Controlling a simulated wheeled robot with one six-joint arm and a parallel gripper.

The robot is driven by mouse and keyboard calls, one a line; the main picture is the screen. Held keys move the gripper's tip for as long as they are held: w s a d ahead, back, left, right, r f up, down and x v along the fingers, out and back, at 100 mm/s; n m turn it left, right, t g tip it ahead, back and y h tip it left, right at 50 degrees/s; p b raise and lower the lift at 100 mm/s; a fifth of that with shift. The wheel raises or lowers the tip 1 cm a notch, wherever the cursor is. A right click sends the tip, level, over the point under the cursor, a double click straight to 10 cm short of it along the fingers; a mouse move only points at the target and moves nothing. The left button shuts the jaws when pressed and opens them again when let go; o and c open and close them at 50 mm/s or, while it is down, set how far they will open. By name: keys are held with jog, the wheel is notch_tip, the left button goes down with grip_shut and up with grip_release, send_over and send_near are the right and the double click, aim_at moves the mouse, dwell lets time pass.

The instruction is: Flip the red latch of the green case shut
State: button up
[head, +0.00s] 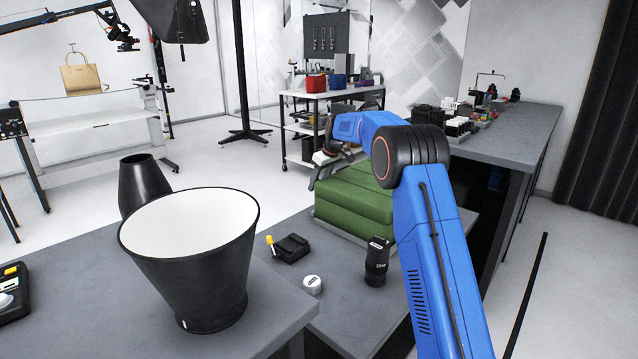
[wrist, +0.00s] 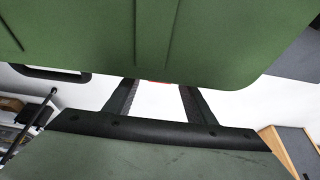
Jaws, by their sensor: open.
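The green case (head: 352,207) stands on the grey table in the head view, with its lid down. Its green surface (wrist: 230,40) fills the top of the wrist view. A thin sliver of red, probably the red latch (wrist: 152,82), shows at the case's lower edge between my fingers. The rest of the latch is hidden, so its position cannot be told. My gripper (wrist: 157,88) is open, with one finger on each side of the red sliver. Fingertip contact cannot be told. In the head view my gripper (head: 325,165) is at the case's far left side, partly hidden by my arm.
A black handle (wrist: 50,73) shows beside the case in the wrist view. A black lens (head: 377,262), a white round item (head: 312,284) and a small black box (head: 291,248) stand before the case. A large black reflector (head: 195,260) is at the left.

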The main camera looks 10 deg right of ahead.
jog(key=c, duration=1)
jog(key=shift+c, duration=0.2)
jog(key=g+h, duration=0.1)
jog(key=f+g+h, duration=0.1)
jog(key=shift+s+g, duration=0.1)
jog(key=shift+g, duration=0.3)
jog(key=shift+s+d+f+g+h, duration=0.25)
jog(key=shift+g+h, duration=0.3)
jog(key=shift+g, duration=0.2)
jog(key=shift+s+d+f+g+h, duration=0.2)
jog(key=shift+g+h, duration=0.35)
jog(key=shift+g, duration=0.2)
jog(key=o, duration=1)
